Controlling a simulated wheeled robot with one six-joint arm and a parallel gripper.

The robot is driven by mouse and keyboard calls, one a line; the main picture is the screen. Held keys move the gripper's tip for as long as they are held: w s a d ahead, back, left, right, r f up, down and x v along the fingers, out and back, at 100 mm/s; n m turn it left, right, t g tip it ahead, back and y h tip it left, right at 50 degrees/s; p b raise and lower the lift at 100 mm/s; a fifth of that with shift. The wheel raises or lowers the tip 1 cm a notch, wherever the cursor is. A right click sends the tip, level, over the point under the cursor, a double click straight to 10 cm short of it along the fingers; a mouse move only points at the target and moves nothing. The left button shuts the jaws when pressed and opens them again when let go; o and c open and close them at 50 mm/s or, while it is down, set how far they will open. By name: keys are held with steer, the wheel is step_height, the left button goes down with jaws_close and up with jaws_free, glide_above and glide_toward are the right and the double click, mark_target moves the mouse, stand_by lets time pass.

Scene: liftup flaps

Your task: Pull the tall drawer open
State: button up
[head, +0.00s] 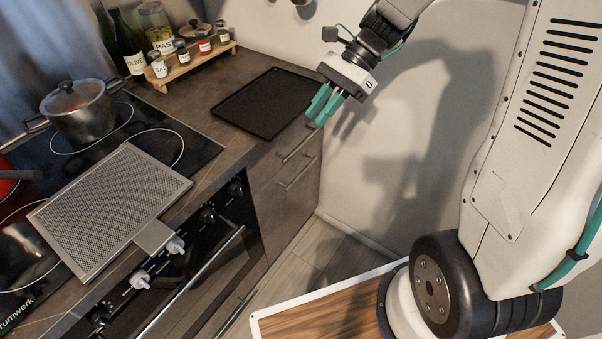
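The tall drawer (280,212) is the large grey-brown lower front in the narrow cabinet right of the oven. Its bar handle (297,174) runs along its upper part. It looks shut, flush with the cabinet. A shallower drawer front with its own bar handle (298,146) is above it. My gripper (316,113) has teal fingers that point down and left. They are slightly apart with nothing visible between them. The gripper is above the handles, near the right end of the counter, and does not appear to touch either.
A black tray (265,103) lies on the counter beside my gripper. A spice rack (195,66), a pot (82,110) and a mesh panel (110,205) are farther left. The wall (400,175) is close on the right. The floor (325,250) before the cabinet is clear.

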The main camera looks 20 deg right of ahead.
steer(key=w+d+f+m+t+y, duration=0.1)
steer(key=w+f+m+y, duration=0.3)
steer(key=w+f+m, duration=0.4)
steer(key=m+t+y, duration=0.1)
steer(key=m+t, duration=0.9)
steer(key=m, duration=1)
glide_toward(302, 172)
steer(key=x, duration=1)
steer(key=shift+w+f, duration=0.1)
steer(key=shift+f, duration=0.2)
jaws_close()
